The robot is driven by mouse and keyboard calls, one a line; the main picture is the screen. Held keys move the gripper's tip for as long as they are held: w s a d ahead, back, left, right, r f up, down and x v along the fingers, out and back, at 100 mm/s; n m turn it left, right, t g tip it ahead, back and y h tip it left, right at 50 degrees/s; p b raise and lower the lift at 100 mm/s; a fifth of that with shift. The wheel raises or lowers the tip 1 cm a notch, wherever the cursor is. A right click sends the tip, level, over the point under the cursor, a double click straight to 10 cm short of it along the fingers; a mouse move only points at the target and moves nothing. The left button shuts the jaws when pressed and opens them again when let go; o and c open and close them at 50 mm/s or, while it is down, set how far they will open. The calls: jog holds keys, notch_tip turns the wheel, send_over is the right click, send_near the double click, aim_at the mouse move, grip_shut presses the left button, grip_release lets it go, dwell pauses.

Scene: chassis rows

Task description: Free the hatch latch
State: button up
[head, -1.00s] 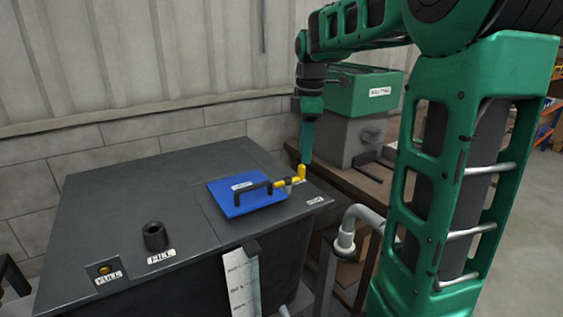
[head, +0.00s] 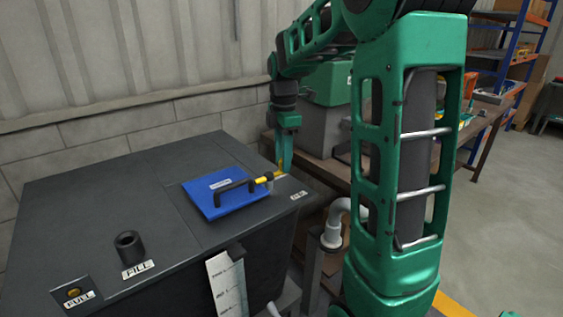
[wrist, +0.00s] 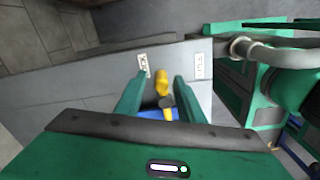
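The blue hatch lid (head: 208,198) lies flat on top of the dark tank, with a black bar handle (head: 236,187) on it. The yellow latch (head: 264,179) is at the lid's right edge, by a dark grey knob. My gripper (head: 284,163) points down at the latch's outer end and partly hides it. In the wrist view, its two green fingers (wrist: 160,92) are apart, with the yellow latch (wrist: 161,80) showing between them. I see a gap on both sides of the latch there. A strip of the blue lid shows below it.
The tank top (head: 105,205) carries a black filler pipe (head: 129,246) and small labels, one (head: 299,195) right of the latch. A grey pipe (head: 335,222) rises beside the tank's right side. A workbench (head: 325,168) with a green-and-grey machine stands behind.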

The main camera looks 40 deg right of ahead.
jog(key=shift+f, duration=0.55)
grip_shut()
